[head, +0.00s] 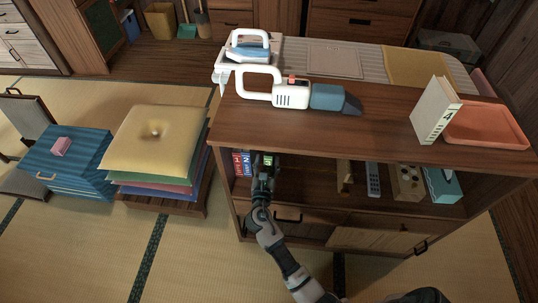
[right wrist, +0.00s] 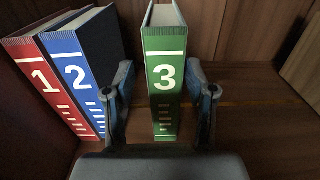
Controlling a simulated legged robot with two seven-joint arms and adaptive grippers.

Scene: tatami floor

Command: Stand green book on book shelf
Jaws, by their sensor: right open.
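The green book (right wrist: 166,80), marked 3, stands upright in the shelf, with a gap between it and the blue book. In the head view only a bit of the green book (head: 268,160) shows above my gripper. The book shelf (head: 300,134) is a low brown wooden unit with an open compartment. My right gripper (right wrist: 164,100) is open, with one finger on each side of the green book's spine; I cannot tell whether they touch it. In the head view the right gripper (head: 264,178) reaches into the left part of the compartment. My left gripper is not in view.
A red book (right wrist: 60,85) and a blue book (right wrist: 85,75) lean together left of the green one. A remote (head: 373,180) and a tissue box (head: 443,186) stand farther right in the compartment. A handheld vacuum (head: 292,93), white book (head: 435,110) and orange tray (head: 485,125) are on top.

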